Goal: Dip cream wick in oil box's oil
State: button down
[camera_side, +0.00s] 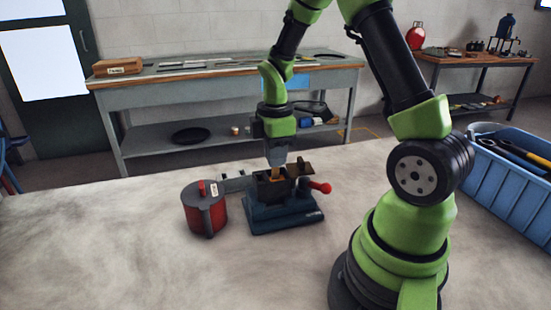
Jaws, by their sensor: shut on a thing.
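The oil box (284,214) is a dark blue-grey block on a wide base, standing on the pale table with its top open. A brownish lid or plate (299,169) is at its upper right, and a lever with a red knob (321,187) sticks out to the right. My gripper (277,165) points down right over the box's opening. It is shut on a small yellowish piece, apparently the cream wick (276,178), whose lower end is at or inside the opening. The oil and the wick's tip are hidden by the box walls.
A red can with a dark lid (205,211) stands close to the left of the box. A grey metal piece with slots (234,181) lies behind them. A blue crate with tools (511,180) is at the right. The table's front left is clear.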

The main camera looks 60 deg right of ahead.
jog(key=shift+r, duration=2.45)
